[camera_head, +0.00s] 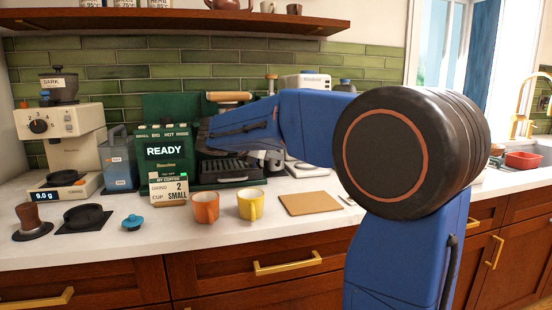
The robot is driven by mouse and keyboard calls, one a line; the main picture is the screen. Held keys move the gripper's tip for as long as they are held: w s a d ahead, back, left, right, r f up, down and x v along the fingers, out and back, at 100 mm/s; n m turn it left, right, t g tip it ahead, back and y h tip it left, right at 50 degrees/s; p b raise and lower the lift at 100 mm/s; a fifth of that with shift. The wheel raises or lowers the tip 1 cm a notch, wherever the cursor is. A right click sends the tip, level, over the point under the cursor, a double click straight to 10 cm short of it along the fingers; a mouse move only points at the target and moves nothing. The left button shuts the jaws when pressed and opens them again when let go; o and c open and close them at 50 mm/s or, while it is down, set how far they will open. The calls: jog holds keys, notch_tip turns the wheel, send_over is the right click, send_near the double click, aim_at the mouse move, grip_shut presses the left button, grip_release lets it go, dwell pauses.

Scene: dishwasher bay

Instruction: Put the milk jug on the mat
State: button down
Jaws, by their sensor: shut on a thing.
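A flat tan mat (311,203) lies bare on the white counter, right of the yellow cup. My gripper (210,138) is at the end of the blue arm, in front of the green coffee machine and above its drip tray. It is small and dark against the machine. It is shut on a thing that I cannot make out. I cannot clearly see the milk jug anywhere; my arm hides part of the machine and the counter behind it.
An orange cup (205,207) and a yellow cup (251,204) stand left of the mat. An order card (168,188) stands beside them. A green coffee machine (165,168) and a cream grinder (72,140) stand behind. A blue knob-like piece (132,222) lies near the front edge.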

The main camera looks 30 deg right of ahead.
jog(key=shift+w+d, duration=0.25)
jog(key=shift+w, duration=0.6)
jog(key=shift+w+d, duration=0.25)
jog(key=shift+w, duration=0.6)
jog(key=shift+f, duration=0.4)
jog(key=shift+f, duration=0.25)
jog(key=c, duration=1.8)
grip_release()
jog(key=shift+o, duration=0.2)
jog(key=shift+s, duration=0.1)
jog(key=v, duration=1.7)
jog(key=shift+r, duration=0.15)
jog(key=shift+a, duration=0.15)
jog(key=shift+s, duration=0.1)
